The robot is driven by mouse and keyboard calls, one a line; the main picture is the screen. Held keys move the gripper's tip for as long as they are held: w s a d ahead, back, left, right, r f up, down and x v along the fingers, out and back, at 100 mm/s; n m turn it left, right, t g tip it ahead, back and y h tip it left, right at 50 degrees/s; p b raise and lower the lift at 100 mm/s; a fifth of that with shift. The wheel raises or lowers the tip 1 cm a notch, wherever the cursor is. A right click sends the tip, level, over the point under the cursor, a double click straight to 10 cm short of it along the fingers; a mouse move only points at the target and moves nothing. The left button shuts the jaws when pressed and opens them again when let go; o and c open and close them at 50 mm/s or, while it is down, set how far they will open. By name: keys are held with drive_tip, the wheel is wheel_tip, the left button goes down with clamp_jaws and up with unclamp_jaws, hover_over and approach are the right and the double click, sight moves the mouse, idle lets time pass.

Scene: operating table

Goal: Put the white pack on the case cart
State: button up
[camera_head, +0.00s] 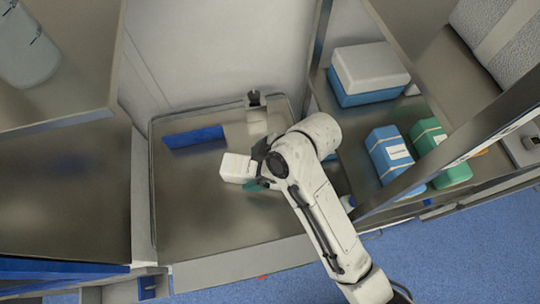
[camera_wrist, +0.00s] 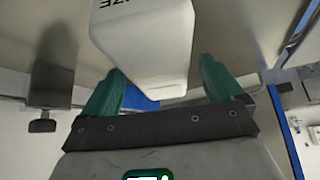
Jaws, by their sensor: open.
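A white pack (camera_head: 238,168) with rounded edges is over or on the metal surface in the head view. In the wrist view the white pack (camera_wrist: 145,40) fills the top middle and carries dark lettering, partly cut off. My gripper (camera_head: 257,174) is at the right end of the pack. Its green fingers (camera_wrist: 160,72) stand apart on either side of the pack's near end, with a gap visible. I cannot tell whether the pack rests on the surface. A rimmed metal top (camera_head: 215,225) lies below; I cannot tell whether it is the case cart.
A blue strip (camera_head: 194,137) and a grey upright piece (camera_head: 256,115) stand at the back of the metal top. A shelf at right holds a white-and-blue box (camera_head: 370,72), a blue pack (camera_head: 390,155) and green packs (camera_head: 430,140). The front of the metal top is clear.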

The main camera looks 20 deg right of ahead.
drive_tip(key=v, duration=0.9)
drive_tip(key=shift+r, duration=0.1)
